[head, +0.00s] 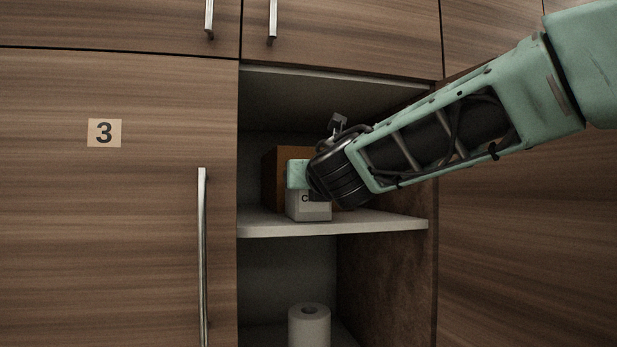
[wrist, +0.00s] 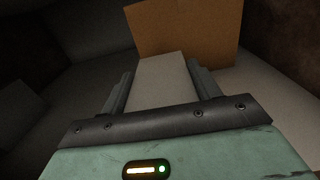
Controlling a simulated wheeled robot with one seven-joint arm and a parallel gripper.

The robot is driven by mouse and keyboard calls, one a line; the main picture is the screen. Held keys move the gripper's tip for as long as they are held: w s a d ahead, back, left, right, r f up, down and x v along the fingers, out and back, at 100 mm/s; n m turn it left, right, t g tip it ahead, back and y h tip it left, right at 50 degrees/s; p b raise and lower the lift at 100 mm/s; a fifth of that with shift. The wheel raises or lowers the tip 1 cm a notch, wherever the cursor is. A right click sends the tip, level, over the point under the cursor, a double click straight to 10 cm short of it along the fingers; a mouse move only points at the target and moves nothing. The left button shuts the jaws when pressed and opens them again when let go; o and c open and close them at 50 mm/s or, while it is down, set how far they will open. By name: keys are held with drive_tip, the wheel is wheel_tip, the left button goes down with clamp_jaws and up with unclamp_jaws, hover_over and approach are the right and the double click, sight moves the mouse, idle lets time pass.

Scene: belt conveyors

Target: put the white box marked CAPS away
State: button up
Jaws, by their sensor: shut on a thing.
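The white box (head: 309,208) stands upright on the upper shelf of the open cupboard, near its front edge. Only the start of its mark, a "C", shows; my gripper hides the rest. In the wrist view the white box (wrist: 163,80) is between my two fingers. My gripper (head: 305,180) is shut on it, reaching in from the right; it also shows in the wrist view (wrist: 160,90). The box looks to be at shelf height; I cannot tell whether its whole base touches. The shelf (head: 385,223) is pale and flat.
A brown cardboard box (head: 270,180) stands behind the white box; it fills the top of the wrist view (wrist: 188,30). A white paper roll (head: 309,328) stands on the lower shelf. A closed door marked 3 (head: 150,200) is at left. The shelf's right front is clear.

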drive_tip(key=o, duration=0.8)
drive_tip(key=shift+f, duration=0.1)
drive_tip(key=shift+c, duration=0.2)
drive_tip(key=o, duration=0.4)
drive_tip(key=shift+r, duration=0.2)
drive_tip(key=shift+s+f, duration=0.15)
drive_tip(key=shift+s, duration=0.2)
drive_tip(key=b+v, duration=0.4)
drive_tip(key=v, duration=0.7)
drive_tip(key=shift+s+d, duration=0.15)
drive_tip(key=shift+s, duration=0.05)
